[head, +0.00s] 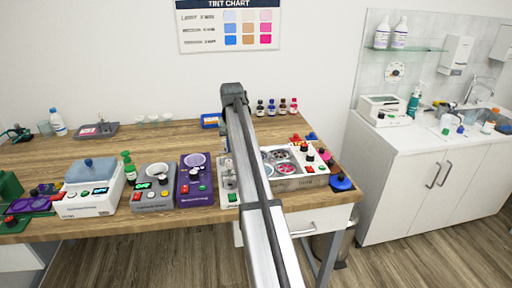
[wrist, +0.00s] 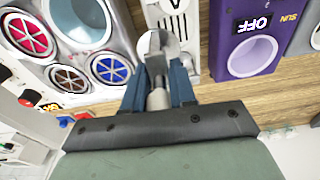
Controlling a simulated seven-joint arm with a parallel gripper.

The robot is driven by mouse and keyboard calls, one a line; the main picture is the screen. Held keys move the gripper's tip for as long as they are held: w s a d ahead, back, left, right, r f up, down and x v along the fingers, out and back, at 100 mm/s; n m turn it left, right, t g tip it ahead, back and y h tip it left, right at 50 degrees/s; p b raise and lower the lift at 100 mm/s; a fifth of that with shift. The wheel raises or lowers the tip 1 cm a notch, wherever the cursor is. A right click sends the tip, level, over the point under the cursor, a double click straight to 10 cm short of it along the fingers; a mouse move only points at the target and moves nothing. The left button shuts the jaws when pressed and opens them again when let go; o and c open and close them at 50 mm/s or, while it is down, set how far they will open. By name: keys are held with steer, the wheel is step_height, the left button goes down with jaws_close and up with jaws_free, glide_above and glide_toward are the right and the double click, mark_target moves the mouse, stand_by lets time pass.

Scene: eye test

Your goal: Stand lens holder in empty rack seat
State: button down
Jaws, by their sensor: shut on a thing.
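In the wrist view my gripper (wrist: 163,72) has its two blue fingers shut on a grey metal piece, which I take as the lens holder (wrist: 157,42). Its rounded end sticks out past the fingertips and a pale stem shows between them. It is held near a white unit (wrist: 43,58) with round wells. Three wells hold spoked discs in red, blue and brown; another well (wrist: 82,18) looks plain and pale. The same unit (head: 309,168) stands right of my arm in the head view. There my arm hides the gripper and the lens holder. I cannot tell which part is the rack seat.
Left of my arm stand a purple device (head: 195,184), a grey device (head: 154,190) and a white device with a blue lid (head: 88,188). Small bottles (head: 277,107) stand behind the unit. A blue-based knob (head: 342,183) sits at the table's right edge.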

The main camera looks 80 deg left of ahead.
steer(key=shift+n, duration=0.3)
steer(key=shift+s+a+f, duration=0.15)
steer(key=shift+s+f, duration=0.3)
steer(key=shift+f, duration=0.6)
steer(key=shift+s+a+f, duration=0.15)
steer(key=shift+s+f, duration=0.3)
steer(key=shift+f, duration=0.55)
steer(key=shift+s+a+f, duration=0.15)
steer(key=shift+s+f, duration=0.3)
steer(key=shift+f, duration=0.6)
steer(key=shift+f, duration=0.25)
steer(key=c, duration=0.8)
jaws_free()
steer(key=shift+c, duration=0.2)
steer(key=shift+o, duration=0.3)
steer(key=shift+o, duration=1.3)
steer(key=shift+r, duration=0.1)
steer(key=shift+r, duration=2.9)
